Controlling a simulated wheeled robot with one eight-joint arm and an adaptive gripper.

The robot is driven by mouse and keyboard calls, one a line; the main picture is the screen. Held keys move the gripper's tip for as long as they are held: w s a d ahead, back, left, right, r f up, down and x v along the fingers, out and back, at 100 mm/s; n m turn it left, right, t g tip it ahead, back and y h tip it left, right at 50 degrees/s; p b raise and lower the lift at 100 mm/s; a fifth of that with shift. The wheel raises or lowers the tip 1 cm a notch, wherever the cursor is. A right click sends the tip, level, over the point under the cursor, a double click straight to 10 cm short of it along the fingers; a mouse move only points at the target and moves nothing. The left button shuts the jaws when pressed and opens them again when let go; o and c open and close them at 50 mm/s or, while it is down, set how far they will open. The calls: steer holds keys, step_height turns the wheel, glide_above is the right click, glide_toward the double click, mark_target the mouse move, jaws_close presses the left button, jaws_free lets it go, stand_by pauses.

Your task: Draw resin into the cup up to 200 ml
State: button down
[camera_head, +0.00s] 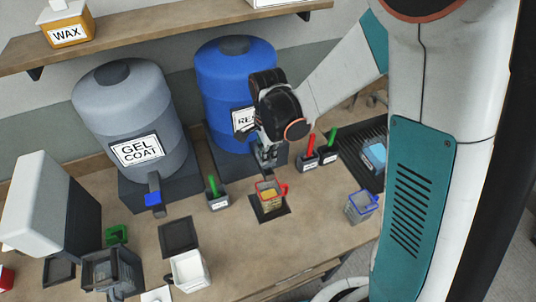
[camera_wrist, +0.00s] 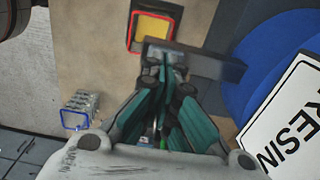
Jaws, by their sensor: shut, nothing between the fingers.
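The blue resin drum (camera_head: 222,65) stands on a dark stand at the back of the bench; its label (camera_wrist: 290,115) shows in the wrist view. A clear cup with a red rim and handle (camera_head: 268,197) stands upright on a dark square pad in front of it. The cup holds yellow liquid (camera_wrist: 152,28); I cannot read its level. My gripper (camera_head: 267,160) is shut and empty, in front of the drum and above the cup. In the wrist view its fingertips (camera_wrist: 165,68) are at a dark grey bar (camera_wrist: 205,62); I cannot tell whether they touch. My gripper hides the drum's tap.
The grey gel coat drum (camera_head: 115,100) with a blue tap (camera_head: 153,198) stands left. Green-handled (camera_head: 213,186) and red-handled (camera_head: 310,147) tools stand in holders. A blue-rimmed jug (camera_head: 361,207) is right, a white cup (camera_head: 189,271) front left. Bench right of the white cup is clear.

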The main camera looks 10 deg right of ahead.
step_height(320, 180, down, 2)
steer(key=shift+f+b, duration=0.1)
steer(key=shift+b, duration=0.75)
steer(key=shift+r, duration=0.25)
steer(key=shift+d+r+p, duration=0.1)
steer(key=shift+r+p, duration=0.2)
steer(key=shift+p, duration=0.05)
step_height(320, 180, up, 13)
steer(key=p, duration=0.2)
steer(key=shift+r, duration=0.15)
stand_by(0.8)
